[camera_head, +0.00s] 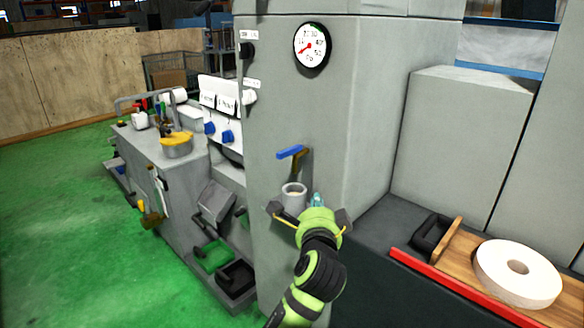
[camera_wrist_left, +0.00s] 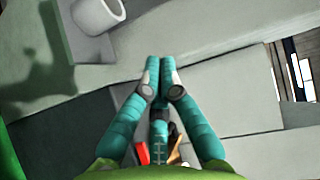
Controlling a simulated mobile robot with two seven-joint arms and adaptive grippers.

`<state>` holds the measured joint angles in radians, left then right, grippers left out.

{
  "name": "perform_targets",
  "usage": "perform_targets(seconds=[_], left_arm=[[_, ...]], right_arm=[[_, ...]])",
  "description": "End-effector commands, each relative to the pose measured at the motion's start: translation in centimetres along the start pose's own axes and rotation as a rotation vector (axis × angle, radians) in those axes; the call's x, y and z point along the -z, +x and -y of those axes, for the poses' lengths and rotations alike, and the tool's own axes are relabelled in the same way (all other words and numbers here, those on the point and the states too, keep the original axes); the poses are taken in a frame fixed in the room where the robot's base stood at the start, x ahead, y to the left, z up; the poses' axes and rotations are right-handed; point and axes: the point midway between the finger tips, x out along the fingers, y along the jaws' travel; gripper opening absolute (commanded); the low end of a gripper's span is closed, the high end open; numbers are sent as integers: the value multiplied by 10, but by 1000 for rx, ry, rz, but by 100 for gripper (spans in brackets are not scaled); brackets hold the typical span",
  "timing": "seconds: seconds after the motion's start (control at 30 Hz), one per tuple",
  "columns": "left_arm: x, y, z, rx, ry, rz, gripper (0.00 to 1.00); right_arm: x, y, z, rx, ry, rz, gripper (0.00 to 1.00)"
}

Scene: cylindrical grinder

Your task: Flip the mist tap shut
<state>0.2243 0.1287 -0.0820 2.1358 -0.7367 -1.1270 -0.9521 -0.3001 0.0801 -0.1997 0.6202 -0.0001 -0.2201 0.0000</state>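A brass tap with a blue lever (camera_head: 290,152) sticks out from the front of the grey machine column, and I take it for the mist tap. The lever points left and slightly down, roughly level. My left gripper (camera_head: 317,199) is below and to the right of the tap, apart from it. In the left wrist view its teal fingers (camera_wrist_left: 159,65) come together at the tips with nothing between them. The tap does not show in the left wrist view. My right gripper is in neither view.
A grey cup (camera_head: 293,196) sits below the tap, just left of my left gripper; it also shows in the wrist view (camera_wrist_left: 98,14). A gauge (camera_head: 312,46) is above. A white grinding wheel (camera_head: 518,272) lies on a board at right. Two blue knobs (camera_head: 228,137) are at left.

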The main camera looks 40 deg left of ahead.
Motion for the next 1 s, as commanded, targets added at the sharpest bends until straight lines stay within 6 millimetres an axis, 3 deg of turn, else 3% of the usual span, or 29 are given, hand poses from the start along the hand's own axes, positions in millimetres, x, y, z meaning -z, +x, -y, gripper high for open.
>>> perform_targets(seconds=[0.03, 0.1, 0.2, 0.63, 0.77, 1.0], left_arm=[[-8, -6, 19, 33, -4, 20, 0], [-16, -12, 35, 60, -3, 44, 0], [-24, -17, 48, 82, -2, 63, 0], [-25, -14, 51, 86, -1, 66, 0], [-26, 0, 52, 85, -1, 67, 0], [-29, 49, 58, 85, -1, 68, 0]], right_arm=[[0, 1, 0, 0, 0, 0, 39], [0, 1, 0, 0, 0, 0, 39], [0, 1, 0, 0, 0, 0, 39], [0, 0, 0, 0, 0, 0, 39], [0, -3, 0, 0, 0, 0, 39], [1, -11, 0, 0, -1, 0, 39]])
